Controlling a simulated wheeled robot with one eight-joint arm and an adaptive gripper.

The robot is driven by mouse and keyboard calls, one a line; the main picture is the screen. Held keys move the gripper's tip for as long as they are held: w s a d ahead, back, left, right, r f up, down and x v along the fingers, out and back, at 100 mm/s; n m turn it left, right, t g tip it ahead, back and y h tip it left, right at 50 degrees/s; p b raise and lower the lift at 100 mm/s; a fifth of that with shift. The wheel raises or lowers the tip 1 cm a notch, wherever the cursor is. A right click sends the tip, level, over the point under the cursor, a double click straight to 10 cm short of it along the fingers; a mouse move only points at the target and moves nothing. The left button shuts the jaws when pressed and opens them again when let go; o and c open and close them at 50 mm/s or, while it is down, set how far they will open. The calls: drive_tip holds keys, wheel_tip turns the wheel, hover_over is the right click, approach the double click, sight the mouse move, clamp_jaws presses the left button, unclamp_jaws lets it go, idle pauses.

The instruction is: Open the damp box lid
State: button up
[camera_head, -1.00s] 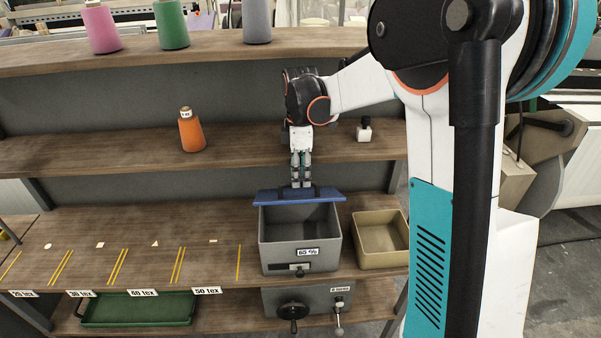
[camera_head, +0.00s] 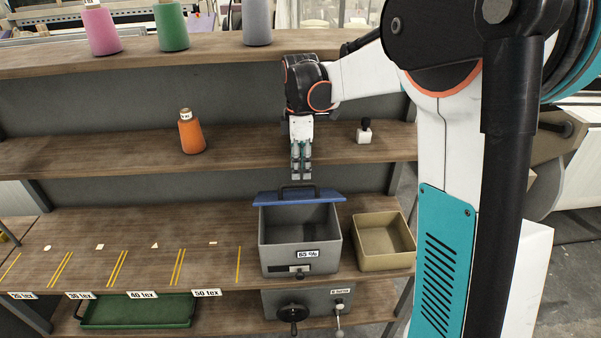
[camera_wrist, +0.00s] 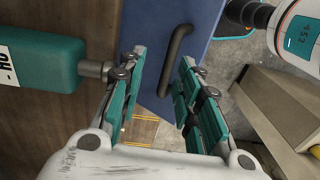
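The damp box (camera_head: 280,258) is a grey box with a "65 %" label, standing on the lower shelf, its top open. Its blue lid (camera_head: 270,199) is raised at the back rim, with a dark handle (camera_head: 297,190) along its upper edge. My gripper (camera_head: 301,176) points down just above the handle, apart from it. In the wrist view the blue lid (camera_wrist: 160,25) and black handle (camera_wrist: 176,60) show beyond my gripper (camera_wrist: 160,68).
A tan open bin (camera_head: 384,262) stands right of the box. An orange cone (camera_head: 192,135) and a small white item with a black top (camera_head: 364,134) are on the middle shelf. A green tray (camera_head: 138,311) is below. The shelf left of the box is mostly clear.

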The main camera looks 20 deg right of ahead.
wheel_tip(320, 180, up, 7)
idle(0.3)
drive_tip(key=shift+f, duration=0.1)
